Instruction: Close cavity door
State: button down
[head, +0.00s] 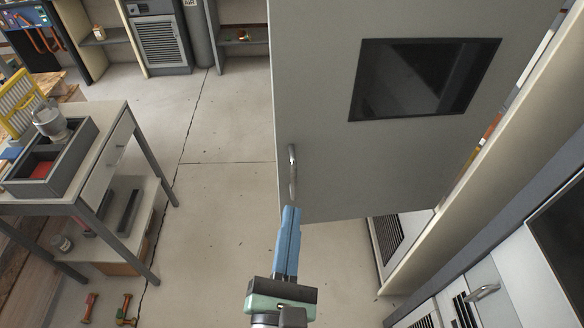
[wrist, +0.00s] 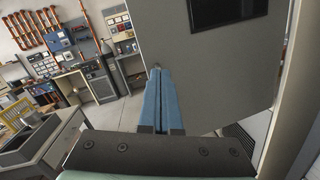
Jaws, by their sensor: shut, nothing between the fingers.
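The cavity door (head: 315,120) is a large grey panel with a dark window (head: 422,78) and a metal bar handle (head: 292,172) near its free left edge. It stands swung open, away from the cabinet at the right. My gripper (head: 290,212), with blue fingers, is shut and empty. In the head view its tips lie just below the handle, near the door's lower left corner. In the wrist view the fingers (wrist: 158,75) point at the left edge of the door (wrist: 215,70), and the handle is mostly hidden behind the tips. I cannot tell whether they touch the door.
A metal table (head: 112,145) with a grey tray (head: 50,178) stands at the left. Hand tools (head: 125,310) lie on the floor below it. Cabinet fronts with a handle (head: 482,292) line the lower right. The floor (head: 215,200) between table and door is clear.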

notch_tip(320, 180, down, 4)
jog(key=s+a+n, duration=0.1)
jog(key=s+n, duration=0.2)
jog(key=n, duration=0.1)
jog(key=p, duration=0.5)
send_near(293, 167)
jog(key=shift+g+y, duration=0.4)
jog(key=w, duration=0.3)
jog(key=w+d+r, duration=0.1)
jog(key=w, duration=0.1)
jog(key=shift+w, duration=0.9)
